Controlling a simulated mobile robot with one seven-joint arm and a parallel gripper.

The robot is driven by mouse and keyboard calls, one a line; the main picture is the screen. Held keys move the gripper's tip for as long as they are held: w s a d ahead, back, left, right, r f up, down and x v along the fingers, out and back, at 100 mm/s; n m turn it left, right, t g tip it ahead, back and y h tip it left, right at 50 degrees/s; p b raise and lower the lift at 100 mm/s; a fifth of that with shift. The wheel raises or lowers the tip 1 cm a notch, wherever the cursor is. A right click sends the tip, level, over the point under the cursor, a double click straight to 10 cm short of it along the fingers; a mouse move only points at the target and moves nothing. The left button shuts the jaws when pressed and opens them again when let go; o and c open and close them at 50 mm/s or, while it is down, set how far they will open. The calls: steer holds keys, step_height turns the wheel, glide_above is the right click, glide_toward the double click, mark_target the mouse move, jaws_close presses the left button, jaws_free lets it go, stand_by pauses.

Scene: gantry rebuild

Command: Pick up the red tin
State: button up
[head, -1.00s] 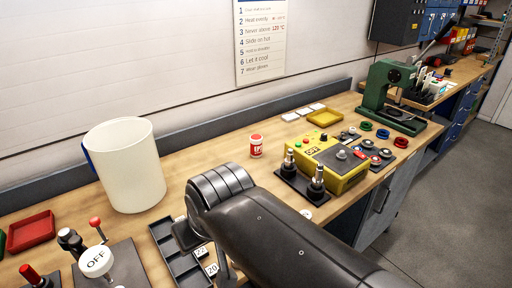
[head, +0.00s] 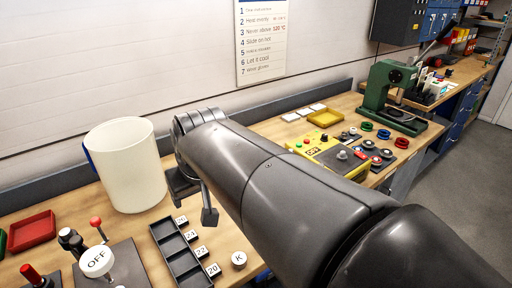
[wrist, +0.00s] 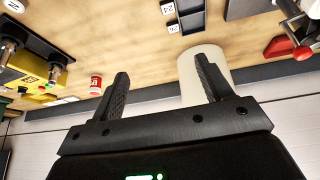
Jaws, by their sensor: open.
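The red tin (wrist: 95,84) is small, red with a white label. It stands on the bench and shows in the wrist view just left of the left finger, apart from it. In the head view my arm hides it. My gripper (wrist: 161,68) is open, with nothing between its fingers. In the head view my gripper (head: 192,203) is at the arm's far end, above the bench and right of the large cream bin.
The cream bin (head: 127,165) stands tall by the wall, and also shows behind the right finger in the wrist view (wrist: 190,77). A black slotted tray (head: 178,255) lies in front. A yellow control box (head: 340,160) and green press (head: 385,90) stand right.

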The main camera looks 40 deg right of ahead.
steer(key=w+d+f+m+g, duration=0.1)
steer(key=w+d+f+m, duration=0.15)
steer(key=w+d, duration=2.2)
steer(key=w+d+f, duration=0.3)
steer(key=d+f, duration=0.4)
steer(key=d, duration=0.6)
steer(key=shift+m+h, duration=0.25)
steer(key=shift+h, duration=0.25)
steer(key=shift+a+x, duration=0.2)
steer(key=shift+x, duration=5.4)
steer(key=shift+f, duration=0.1)
steer(key=shift+c, duration=0.3)
steer(key=c, duration=1.1)
